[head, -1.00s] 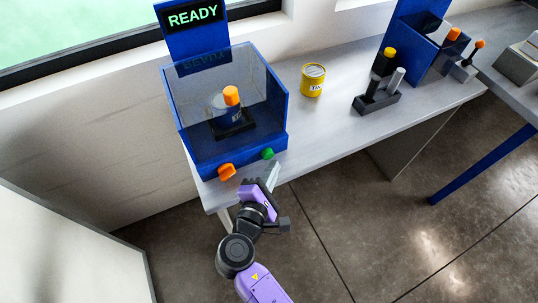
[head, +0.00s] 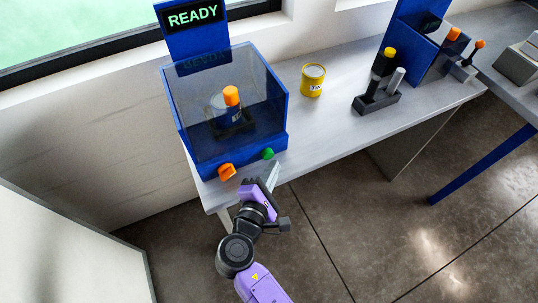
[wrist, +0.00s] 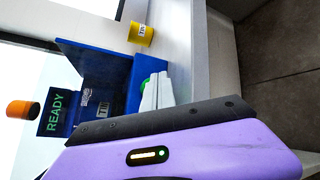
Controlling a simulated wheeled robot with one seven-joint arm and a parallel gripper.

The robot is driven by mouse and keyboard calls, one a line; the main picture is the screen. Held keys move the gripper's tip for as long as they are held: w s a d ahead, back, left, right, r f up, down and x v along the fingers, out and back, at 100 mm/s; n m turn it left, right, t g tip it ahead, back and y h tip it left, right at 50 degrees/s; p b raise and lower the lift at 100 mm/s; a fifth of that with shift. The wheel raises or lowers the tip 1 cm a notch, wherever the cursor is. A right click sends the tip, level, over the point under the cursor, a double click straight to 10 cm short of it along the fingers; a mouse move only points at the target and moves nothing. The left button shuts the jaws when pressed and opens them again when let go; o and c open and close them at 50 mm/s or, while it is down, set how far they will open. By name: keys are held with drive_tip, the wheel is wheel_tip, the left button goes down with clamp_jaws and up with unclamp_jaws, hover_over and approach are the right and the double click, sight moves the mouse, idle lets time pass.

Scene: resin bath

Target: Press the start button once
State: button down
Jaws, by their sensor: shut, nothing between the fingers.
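The green start button (head: 268,154) sits on the front lower right of the blue resin bath machine (head: 184,142). It also shows in the wrist view (wrist: 146,90), partly hidden behind my fingertips. My gripper (head: 273,174) is shut and empty, its pale fingers pointing at the button from just in front and below. In the wrist view my gripper (wrist: 157,92) overlaps the button's edge; I cannot tell whether it touches. The display (head: 193,15) above the machine reads READY in green.
An orange knob (head: 227,171) sits left of the button on the machine front. Inside the clear cover is a container with an orange top (head: 231,96). A yellow tin (head: 313,80) and a dark stand (head: 377,100) are on the grey bench (head: 345,118).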

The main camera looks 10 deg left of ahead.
drive_tip(key=shift+w, duration=0.15)
drive_tip(key=shift+w+a, duration=0.2)
drive_tip(key=shift+w, duration=0.05)
drive_tip(key=shift+w+a+b, duration=0.3)
drive_tip(key=shift+w, duration=0.1)
idle(0.9)
drive_tip(key=shift+s+d, duration=0.1)
drive_tip(key=shift+s, duration=0.05)
drive_tip(key=shift+s+d+p, duration=0.4)
drive_tip(key=shift+s+p, duration=0.1)
drive_tip(key=shift+s, duration=0.15)
drive_tip(key=shift+s+d+p, duration=0.5)
drive_tip(key=shift+s+d, duration=0.2)
drive_tip(key=shift+s, duration=0.35)
drive_tip(key=shift+s+d+p, duration=0.5)
drive_tip(key=shift+s+d, duration=0.2)
drive_tip(key=shift+s, duration=0.3)
